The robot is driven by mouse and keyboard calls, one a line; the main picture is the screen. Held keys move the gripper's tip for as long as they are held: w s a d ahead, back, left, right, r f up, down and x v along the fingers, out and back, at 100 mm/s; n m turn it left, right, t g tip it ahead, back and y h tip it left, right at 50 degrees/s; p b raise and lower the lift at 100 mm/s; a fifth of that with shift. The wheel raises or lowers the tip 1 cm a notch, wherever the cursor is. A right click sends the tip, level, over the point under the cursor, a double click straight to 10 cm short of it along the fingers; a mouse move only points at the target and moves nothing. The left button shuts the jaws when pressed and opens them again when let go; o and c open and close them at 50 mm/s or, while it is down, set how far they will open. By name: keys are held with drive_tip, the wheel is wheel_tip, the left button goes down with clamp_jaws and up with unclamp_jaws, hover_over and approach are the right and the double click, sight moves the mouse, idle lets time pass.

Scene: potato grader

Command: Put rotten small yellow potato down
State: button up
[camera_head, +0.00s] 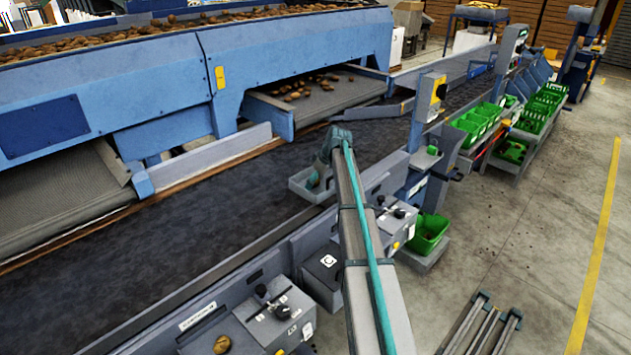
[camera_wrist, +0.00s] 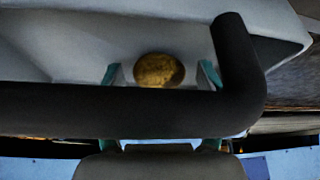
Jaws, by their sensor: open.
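A small yellow-brown potato (camera_wrist: 159,69) shows in the wrist view, inside a light grey bin (camera_wrist: 60,50). My gripper (camera_wrist: 159,76) has its teal fingers apart, one on each side of the potato, with narrow gaps visible. The potato's lower edge is cut off by a dark bar, so I cannot tell fully what it rests on. In the head view my gripper (camera_head: 317,181) reaches down into the small grey bin (camera_head: 318,198) beside the belt. The potato there is too small or hidden to make out.
A thick black bent bar (camera_wrist: 120,110) crosses the wrist view between camera and bin. The wide dark belt (camera_head: 150,250) runs behind the bin. Control boxes (camera_head: 277,318) stand in front. Green crates (camera_head: 430,232) stand to the right.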

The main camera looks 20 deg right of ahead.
drive_tip(key=shift+r, duration=0.2)
drive_tip(key=b+v, duration=0.3)
drive_tip(key=v, duration=0.9)
drive_tip(key=shift+f, duration=0.1)
